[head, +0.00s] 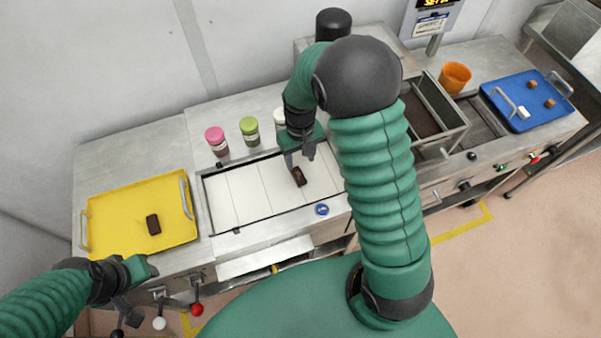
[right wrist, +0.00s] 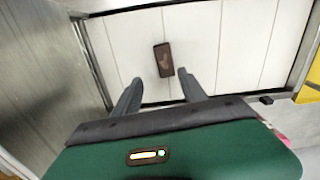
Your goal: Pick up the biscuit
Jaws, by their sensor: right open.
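A dark brown biscuit (head: 299,176) lies on the white slatted belt (head: 250,191) in the middle of the counter. In the right wrist view the biscuit (right wrist: 163,59) lies on the white slats, just beyond the fingertips. My right gripper (head: 299,160) is open and empty above it; its two fingers (right wrist: 158,82) are spread apart with the biscuit between their lines. Another dark brown biscuit (head: 153,224) lies on the yellow tray (head: 120,204) at the left. My left gripper (head: 150,268) is near the counter's front edge below the yellow tray; its jaws are not clear.
Pink-lidded (head: 216,140), green-lidded (head: 249,130) and white-lidded (head: 280,119) jars stand behind the belt. On the right are a metal bin (head: 432,112), an orange cup (head: 455,77) and a blue tray (head: 505,102) with small pieces. A blue round item (head: 321,209) sits at the belt's front edge.

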